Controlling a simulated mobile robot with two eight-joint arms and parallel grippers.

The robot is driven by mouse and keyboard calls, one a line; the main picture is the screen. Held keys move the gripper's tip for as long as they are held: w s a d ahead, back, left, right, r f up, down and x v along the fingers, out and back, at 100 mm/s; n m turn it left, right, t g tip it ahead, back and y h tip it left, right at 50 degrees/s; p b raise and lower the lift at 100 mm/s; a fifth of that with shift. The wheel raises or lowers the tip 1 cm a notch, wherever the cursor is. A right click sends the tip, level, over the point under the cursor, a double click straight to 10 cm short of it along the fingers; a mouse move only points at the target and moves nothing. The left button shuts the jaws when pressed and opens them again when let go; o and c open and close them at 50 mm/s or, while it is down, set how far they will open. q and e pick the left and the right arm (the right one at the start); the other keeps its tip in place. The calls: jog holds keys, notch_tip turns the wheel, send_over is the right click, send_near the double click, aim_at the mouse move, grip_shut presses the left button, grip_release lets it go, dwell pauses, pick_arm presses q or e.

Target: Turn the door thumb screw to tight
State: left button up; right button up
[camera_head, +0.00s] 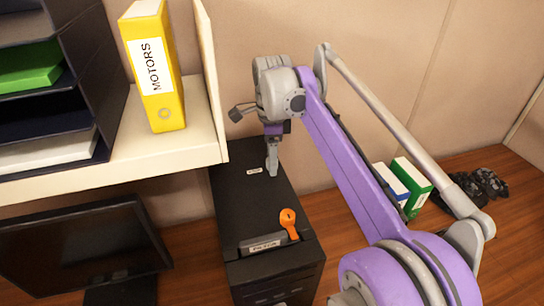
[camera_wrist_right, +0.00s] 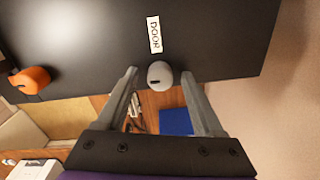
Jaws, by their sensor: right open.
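The black cabinet (camera_head: 245,205) stands on the wooden desk. In the right wrist view, a small round grey thumb screw (camera_wrist_right: 160,75) with a dark slot mark sits at the edge of the cabinet's black face (camera_wrist_right: 220,35), beside a white "DOOR" label (camera_wrist_right: 154,34). My right gripper (camera_head: 272,172) points down over the cabinet's far part and hides the screw in the head view. In the right wrist view, its open fingers (camera_wrist_right: 161,74) stand either side of the screw, with gaps visible. My left gripper is not in view.
An orange lever (camera_head: 289,222) sits on the cabinet's near end. A shelf with a yellow "MOTORS" binder (camera_head: 158,75) is left of the arm. A monitor (camera_head: 80,245) stands front left. Green and blue boxes (camera_head: 412,185) and dark items (camera_head: 480,187) lie right. The wall is close behind.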

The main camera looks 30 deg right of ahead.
notch_tip(320, 180, up, 11)
dwell(0.6)
jog(key=shift+s+f, duration=0.2)
